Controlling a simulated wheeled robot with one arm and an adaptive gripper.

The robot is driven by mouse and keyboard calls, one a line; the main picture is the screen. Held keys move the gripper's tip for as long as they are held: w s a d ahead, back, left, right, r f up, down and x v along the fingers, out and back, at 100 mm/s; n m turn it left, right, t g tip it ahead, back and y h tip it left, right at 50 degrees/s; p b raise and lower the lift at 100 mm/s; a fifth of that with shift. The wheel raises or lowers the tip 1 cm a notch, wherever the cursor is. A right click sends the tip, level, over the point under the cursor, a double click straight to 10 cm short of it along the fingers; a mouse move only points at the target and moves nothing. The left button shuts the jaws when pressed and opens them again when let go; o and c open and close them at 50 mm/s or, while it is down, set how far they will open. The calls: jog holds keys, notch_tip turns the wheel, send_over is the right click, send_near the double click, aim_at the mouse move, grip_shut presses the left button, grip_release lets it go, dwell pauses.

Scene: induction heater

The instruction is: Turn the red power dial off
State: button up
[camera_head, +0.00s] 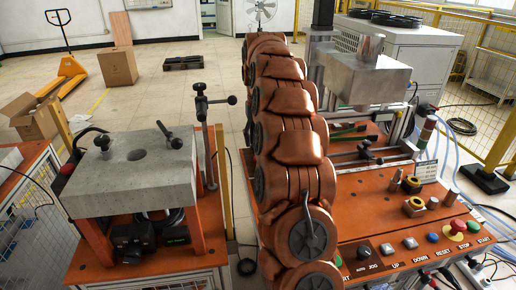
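An orange control panel (405,261) slopes at the lower right, with labelled buttons along its front. A black selector dial (364,252) sits at the panel's left. A red mushroom-shaped knob (458,225) on a yellow base stands at the panel's right. I cannot make out a red dial marked as power, and I cannot tell whether any of these is it. My gripper cannot be made out. A large copper-coloured segmented arm, which looks like mine, runs down the middle and hides the panel's left side.
A left bench (96,275) carries a thick grey block (135,172) with black boxes below it. Several metal and brass parts stand behind the buttons. A grey machine block (365,78) is at the back right. A yellow fence (502,125) stands at right; open floor lies behind the benches.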

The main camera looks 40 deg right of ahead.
jog(key=shift+w+r, duration=0.1)
jog(key=shift+r, duration=2.7)
